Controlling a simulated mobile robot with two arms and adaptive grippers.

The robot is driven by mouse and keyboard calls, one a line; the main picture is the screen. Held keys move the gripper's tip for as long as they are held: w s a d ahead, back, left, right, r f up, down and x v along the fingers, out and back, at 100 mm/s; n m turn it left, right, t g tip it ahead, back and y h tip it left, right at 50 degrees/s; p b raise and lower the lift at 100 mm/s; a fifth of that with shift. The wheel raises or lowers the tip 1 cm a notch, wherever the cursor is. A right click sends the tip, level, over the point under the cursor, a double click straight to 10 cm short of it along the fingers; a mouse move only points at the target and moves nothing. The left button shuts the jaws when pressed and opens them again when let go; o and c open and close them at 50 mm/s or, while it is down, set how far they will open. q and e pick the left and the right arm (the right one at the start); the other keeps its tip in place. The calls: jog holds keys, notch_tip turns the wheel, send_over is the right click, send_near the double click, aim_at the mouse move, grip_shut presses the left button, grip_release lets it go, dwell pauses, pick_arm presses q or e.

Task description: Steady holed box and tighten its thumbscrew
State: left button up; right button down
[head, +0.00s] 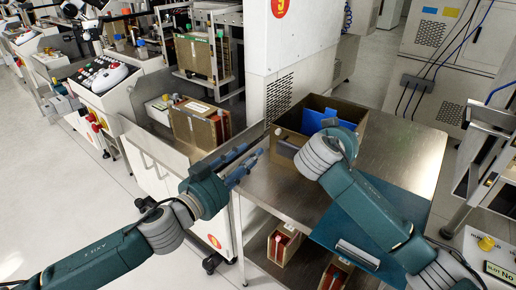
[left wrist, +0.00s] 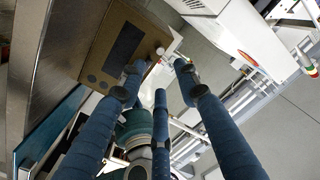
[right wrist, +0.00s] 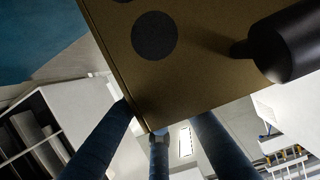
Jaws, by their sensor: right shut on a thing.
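The brown holed box (head: 290,146) stands open-topped on the metal table's left part. Its dark circles and dark rectangle show in the left wrist view (left wrist: 113,42), and one hole shows close up in the right wrist view (right wrist: 190,75). A knob, seemingly the thumbscrew (head: 286,149), sticks out of the box's near-left side; it looks like a dark cylinder in the right wrist view (right wrist: 288,46). My left gripper (head: 243,165) is open and empty, left of the knob and apart from it. My right gripper (right wrist: 155,125) is shut on the box; my wrist largely hides it in the head view.
The metal table (head: 405,150) has bare room right of the box. A blue mat (head: 350,222) lies at its front. A shelf below holds small brown boxes (head: 284,245). Left of the table, a white machine cart (head: 165,165) carries another brown box (head: 193,125).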

aim_at(277, 133)
pick_arm(q)
jog(key=w+d+n, duration=0.1)
jog(key=w+d, duration=0.1)
jog(key=w, duration=0.1)
jog(key=w+d+n, duration=0.1)
jog(key=w+d, duration=0.1)
jog(key=w, duration=0.1)
jog(key=w+d+n, duration=0.1)
jog(key=w+d, duration=0.2)
jog(key=shift+w, duration=0.35)
grip_shut()
